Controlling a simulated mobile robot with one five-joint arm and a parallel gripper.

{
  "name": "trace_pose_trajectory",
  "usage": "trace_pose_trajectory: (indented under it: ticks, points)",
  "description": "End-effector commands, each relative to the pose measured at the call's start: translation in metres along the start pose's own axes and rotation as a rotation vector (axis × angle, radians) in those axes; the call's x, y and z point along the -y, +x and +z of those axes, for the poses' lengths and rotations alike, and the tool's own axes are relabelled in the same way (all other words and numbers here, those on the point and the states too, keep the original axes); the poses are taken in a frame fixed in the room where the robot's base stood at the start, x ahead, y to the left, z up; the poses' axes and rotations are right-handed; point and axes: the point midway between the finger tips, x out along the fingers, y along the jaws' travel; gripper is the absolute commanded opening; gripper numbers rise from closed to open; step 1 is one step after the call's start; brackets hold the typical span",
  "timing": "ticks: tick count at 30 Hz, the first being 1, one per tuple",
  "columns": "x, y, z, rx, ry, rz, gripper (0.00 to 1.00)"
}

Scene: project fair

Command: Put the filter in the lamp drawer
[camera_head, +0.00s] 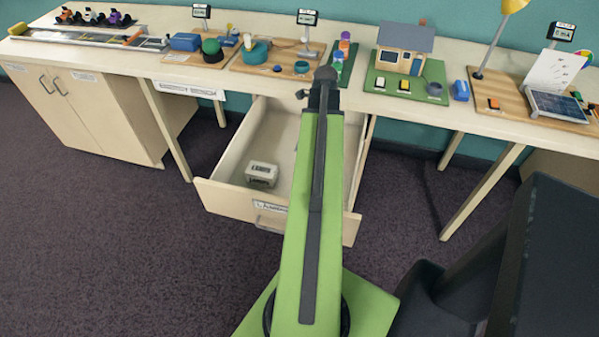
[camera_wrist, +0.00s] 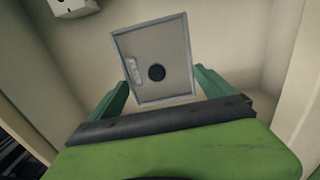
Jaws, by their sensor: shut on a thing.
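The filter (camera_wrist: 172,45) is a flat grey square plate with a pale rim, a black dot and a small label. In the wrist view my gripper (camera_wrist: 163,82) is shut on it, with a green finger at each side edge. The plate is tilted slightly. The lamp drawer (camera_head: 228,198) is pulled open under the table, with a label on its front. Its pale interior shows around the filter in the wrist view. Whether the filter touches the drawer floor, I cannot tell. In the head view my arm hides the gripper and the filter.
A small white labelled box (camera_head: 262,174) sits in the drawer's left part; it also shows in the wrist view (camera_wrist: 72,7). The long table (camera_head: 280,85) above holds several exhibits, including a model house (camera_head: 403,50). A closed cabinet (camera_head: 95,110) stands left. Open carpet lies at front left.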

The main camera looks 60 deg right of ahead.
Motion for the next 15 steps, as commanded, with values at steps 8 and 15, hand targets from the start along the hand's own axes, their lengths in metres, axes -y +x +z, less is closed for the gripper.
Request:
trace_pose_trajectory:
  ticks: [8,15]
  points:
    - [-0.001,0.018,-0.001,0.000,0.006,0.000,0.47]
    - [-0.001,0.066,-0.001,0.000,0.006,0.000,0.47]
